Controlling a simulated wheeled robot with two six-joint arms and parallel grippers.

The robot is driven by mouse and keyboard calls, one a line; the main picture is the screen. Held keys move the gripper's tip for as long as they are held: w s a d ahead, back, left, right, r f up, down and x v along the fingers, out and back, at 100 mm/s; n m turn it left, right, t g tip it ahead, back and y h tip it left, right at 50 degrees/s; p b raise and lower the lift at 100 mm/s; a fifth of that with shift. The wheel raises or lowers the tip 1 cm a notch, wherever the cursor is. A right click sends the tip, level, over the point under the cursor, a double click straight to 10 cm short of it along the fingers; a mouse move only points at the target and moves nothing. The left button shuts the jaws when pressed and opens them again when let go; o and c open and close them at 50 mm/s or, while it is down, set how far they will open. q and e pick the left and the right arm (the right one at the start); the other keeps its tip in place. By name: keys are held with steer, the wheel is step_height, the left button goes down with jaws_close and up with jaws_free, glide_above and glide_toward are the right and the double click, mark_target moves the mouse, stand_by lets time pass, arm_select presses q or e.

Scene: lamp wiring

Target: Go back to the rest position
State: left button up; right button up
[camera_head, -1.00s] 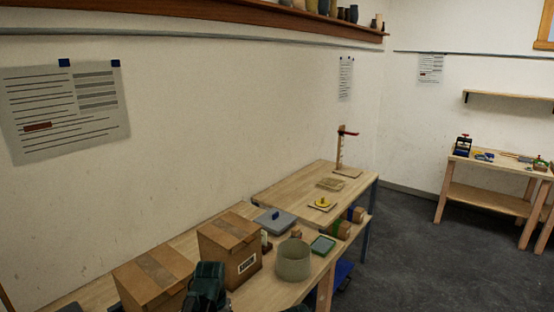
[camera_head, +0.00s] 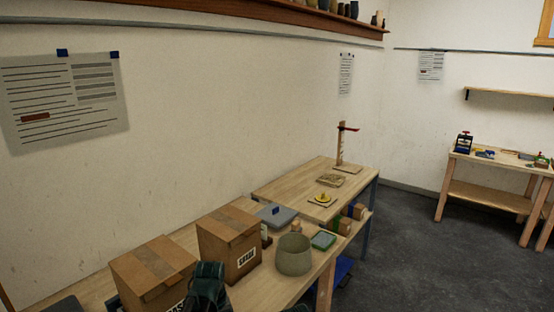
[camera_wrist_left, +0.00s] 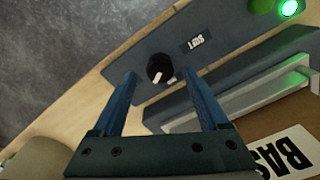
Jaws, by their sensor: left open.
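In the left wrist view my left gripper (camera_wrist_left: 163,85) is open, with its two blue fingers apart and nothing between the tips. Beyond the fingers is a dark panel (camera_wrist_left: 225,62) with a black knob (camera_wrist_left: 160,68) that has a white mark. The panel also has a small label and a lit green lamp (camera_wrist_left: 290,8). I cannot tell whether the fingers touch the panel. In the head view only a dark green part of my left arm shows at the bottom edge, in front of the boxes. My right gripper is not in view.
Two cardboard boxes, the front one (camera_head: 152,270) and the rear one (camera_head: 228,243), stand on the bench close to my left arm. A round greenish bin (camera_head: 294,256) and green tray (camera_head: 323,240) are to their right. Open floor (camera_head: 410,260) lies further right.

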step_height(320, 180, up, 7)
steer(key=p, duration=0.6)
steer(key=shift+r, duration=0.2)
